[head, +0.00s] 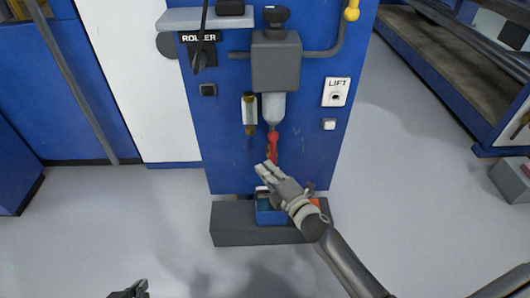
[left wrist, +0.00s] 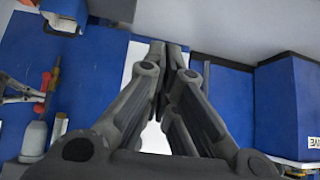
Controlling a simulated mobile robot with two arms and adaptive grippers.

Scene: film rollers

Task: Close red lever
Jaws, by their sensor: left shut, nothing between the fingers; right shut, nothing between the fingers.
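The red lever (head: 273,144) hangs below the clear bowl of a grey filter unit (head: 276,62) on the blue machine panel (head: 225,130). It points down. My right gripper (head: 266,168) is shut and empty, with its fingertips at or just below the lever's lower end; I cannot tell whether they touch. The red lever also shows in the left wrist view (left wrist: 55,75), at the left, with my right gripper beside it. My left gripper (left wrist: 172,48) is shut and empty, away from the lever; only its tip shows at the bottom left of the head view (head: 130,291).
A brass fitting (head: 250,113) hangs just left of the bowl. A LIFT switch plate (head: 336,92) is at right, and a ROLLER label (head: 198,37) at upper left. A grey ledge (head: 232,224) with a blue container (head: 268,213) is below. The grey floor in front is open.

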